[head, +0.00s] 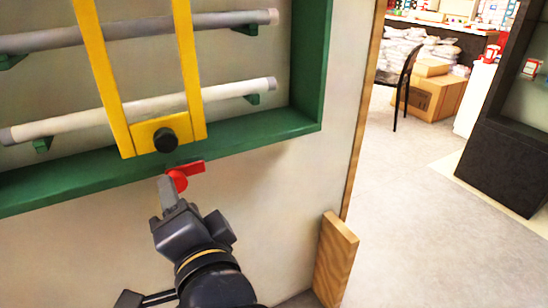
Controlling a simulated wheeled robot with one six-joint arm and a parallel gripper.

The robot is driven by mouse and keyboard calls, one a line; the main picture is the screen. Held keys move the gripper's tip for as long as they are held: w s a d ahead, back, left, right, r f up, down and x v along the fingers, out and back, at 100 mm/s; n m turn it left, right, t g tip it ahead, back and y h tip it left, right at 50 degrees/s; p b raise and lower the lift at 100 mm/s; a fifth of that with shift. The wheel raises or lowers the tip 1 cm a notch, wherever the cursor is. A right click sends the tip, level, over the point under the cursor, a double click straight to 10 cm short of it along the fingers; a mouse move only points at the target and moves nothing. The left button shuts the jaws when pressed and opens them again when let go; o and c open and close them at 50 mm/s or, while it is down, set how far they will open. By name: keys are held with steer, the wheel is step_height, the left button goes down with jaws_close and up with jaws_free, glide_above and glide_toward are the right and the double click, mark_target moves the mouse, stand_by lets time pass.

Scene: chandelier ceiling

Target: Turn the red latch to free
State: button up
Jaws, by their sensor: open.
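The red latch (181,175) sits at the lower edge of the green frame (250,134), just below the yellow frame (141,137) with its black knob (165,140). The latch's handle points to the right and slightly up. My gripper (167,184) is at the latch's left side, its fingers pointing up toward it. The fingers overlap the left part of the latch in the picture, and I cannot tell whether they touch it. The gripper is open, though the gap between the fingers is hard to see from here.
Two grey-white tubes (140,112) run across the panel behind the yellow bars. A wooden block (335,260) leans at the panel's right edge. Beyond are open grey floor, a black chair (398,85), cardboard boxes (436,93) and a dark cabinet (505,160).

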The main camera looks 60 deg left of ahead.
mark_target(176, 181)
steer(key=shift+d+p, duration=0.3)
steer(key=shift+d, duration=2.35)
steer(key=shift+a, duration=0.1)
steer(key=a+b, duration=0.1)
steer(key=a, duration=0.9)
steer(key=shift+a, duration=0.35)
